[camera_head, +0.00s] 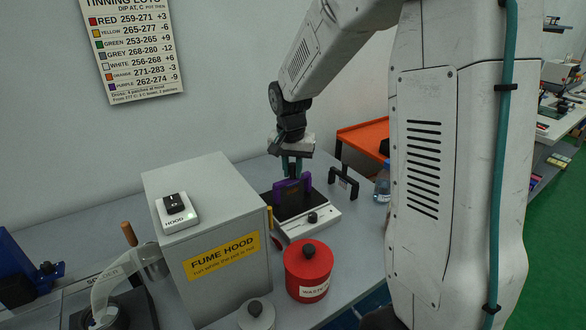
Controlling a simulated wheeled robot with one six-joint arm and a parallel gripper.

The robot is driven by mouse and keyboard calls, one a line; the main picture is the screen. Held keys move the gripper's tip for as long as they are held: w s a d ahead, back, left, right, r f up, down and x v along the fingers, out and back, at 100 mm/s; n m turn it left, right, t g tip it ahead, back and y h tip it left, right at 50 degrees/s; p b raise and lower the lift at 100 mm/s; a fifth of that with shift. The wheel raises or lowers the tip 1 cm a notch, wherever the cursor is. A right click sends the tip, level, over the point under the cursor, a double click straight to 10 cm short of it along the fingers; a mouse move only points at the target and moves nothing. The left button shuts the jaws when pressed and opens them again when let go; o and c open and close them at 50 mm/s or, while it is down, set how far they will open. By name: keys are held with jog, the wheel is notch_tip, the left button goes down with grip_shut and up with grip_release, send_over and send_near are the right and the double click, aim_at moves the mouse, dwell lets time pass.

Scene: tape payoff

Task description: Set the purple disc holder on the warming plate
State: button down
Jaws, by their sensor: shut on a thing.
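The purple disc holder (289,197) is upright at the warming plate, with its lower part against the dark top. My gripper (292,172) points down from above and is shut on the top of the purple holder. The warming plate (309,226) has a white body with a dark knob on its front and a black top surface. Whether the holder rests fully on the plate or hangs just above it, I cannot tell.
The grey fume hood box (215,285) stands close on the left, with a switch (175,212) on top. A red waste can (308,268) stands in front. A black handled stand (344,182) and a bottle (382,188) are to the right. An orange shelf (362,140) is behind.

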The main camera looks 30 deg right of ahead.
jog(key=shift+f, duration=0.25)
jog(key=c, duration=0.6)
grip_release()
jog(key=shift+c, duration=0.2)
jog(key=shift+r, duration=3.5)
